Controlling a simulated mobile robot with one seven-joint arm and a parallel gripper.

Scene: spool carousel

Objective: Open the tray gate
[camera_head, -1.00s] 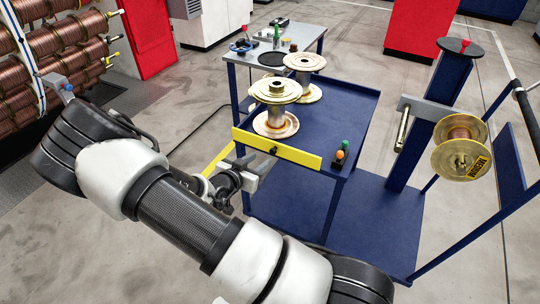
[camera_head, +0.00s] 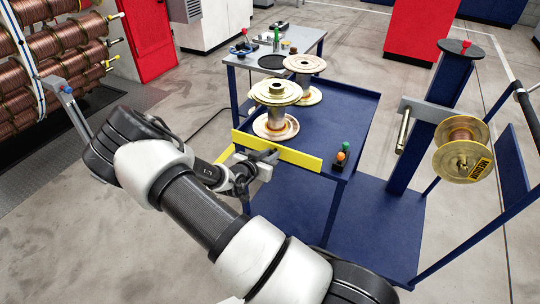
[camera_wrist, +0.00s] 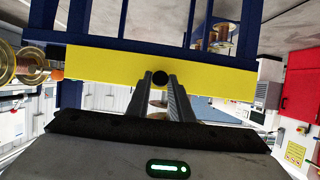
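The tray gate is a yellow bar (camera_head: 300,156) standing upright along the near edge of the blue tray table (camera_head: 345,105). In the wrist view the yellow bar (camera_wrist: 110,66) spans the frame, with a round black knob (camera_wrist: 160,77) at its middle. My gripper (camera_head: 263,157) is at the gate's front face and hides the knob in the head view. In the wrist view my gripper's two fingers (camera_wrist: 161,82) are apart, one on each side of the knob. I cannot tell whether they touch it.
A metal spool (camera_head: 275,108) stands on the tray behind the gate, with another spool (camera_head: 305,65) farther back. A spool marked MEDIUM (camera_head: 462,150) hangs at the right. A copper-coil rack (camera_head: 45,65) stands at left.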

